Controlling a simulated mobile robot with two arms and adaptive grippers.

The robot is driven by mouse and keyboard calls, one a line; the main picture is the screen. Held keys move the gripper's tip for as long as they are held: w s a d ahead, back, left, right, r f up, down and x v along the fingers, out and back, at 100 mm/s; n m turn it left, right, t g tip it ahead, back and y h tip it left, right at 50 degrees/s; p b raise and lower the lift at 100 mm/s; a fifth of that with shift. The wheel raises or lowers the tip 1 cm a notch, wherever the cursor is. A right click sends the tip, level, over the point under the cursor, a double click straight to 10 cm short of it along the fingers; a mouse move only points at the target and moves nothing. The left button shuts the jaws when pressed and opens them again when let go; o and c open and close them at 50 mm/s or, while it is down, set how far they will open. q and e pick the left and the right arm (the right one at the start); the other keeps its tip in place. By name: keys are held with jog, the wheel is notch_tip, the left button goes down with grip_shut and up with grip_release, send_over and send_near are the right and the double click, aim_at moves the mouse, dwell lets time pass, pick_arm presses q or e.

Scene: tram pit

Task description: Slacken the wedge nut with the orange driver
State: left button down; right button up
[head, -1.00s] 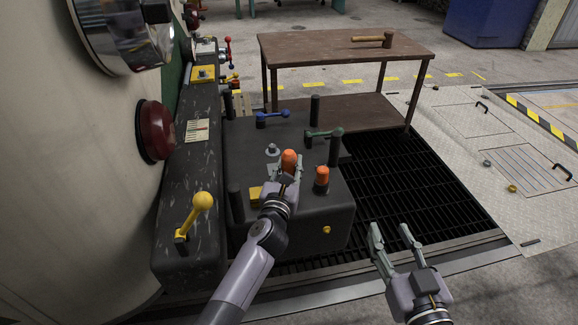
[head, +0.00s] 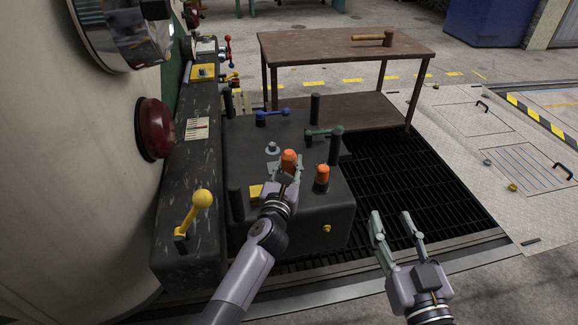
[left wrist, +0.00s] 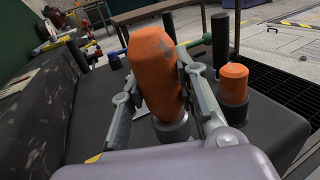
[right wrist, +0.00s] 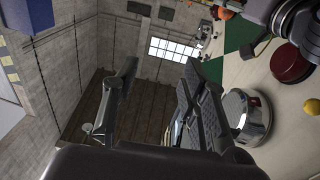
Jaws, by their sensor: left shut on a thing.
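My left gripper (head: 287,172) is shut on an orange-handled tool (head: 289,160), which looks like the driver. In the left wrist view the orange handle (left wrist: 157,70) stands between the fingers with its lower end at a dark collar; I cannot tell whether it is clear of its seat. A second, similar orange handle (head: 322,174) stands upright in a dark holder to the right, apart from the gripper. A silver hex-like piece (head: 272,148) sits on the dark block behind the gripper; I cannot tell if it is the wedge nut. My right gripper (head: 392,228) is open and empty.
The dark block (head: 300,220) carries black posts, a blue lever (head: 272,114) and a green lever (head: 324,132). A yellow-knobbed lever (head: 202,200) stands at left. Dark grating (head: 440,190) lies right.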

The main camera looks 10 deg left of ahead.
pick_arm(q)
jog(key=shift+f+b, duration=0.6)
jog(key=shift+f, duration=0.2)
jog(key=shift+f+b, duration=0.35)
jog(key=shift+f, duration=0.2)
pick_arm(e)
notch_tip(320, 180, up, 8)
jog(key=s+t+y, duration=0.1)
jog(key=s+t, duration=0.1)
jog(key=t, duration=0.3)
jog(key=shift+a+y, duration=0.3)
jog(key=shift+y, duration=0.1)
pick_arm(q)
jog(key=c, duration=1.9)
grip_release()
jog(key=shift+f, duration=0.1)
grip_shut()
pick_arm(e)
jog(key=shift+s+f, duration=0.1)
jog(key=shift+f, duration=0.1)
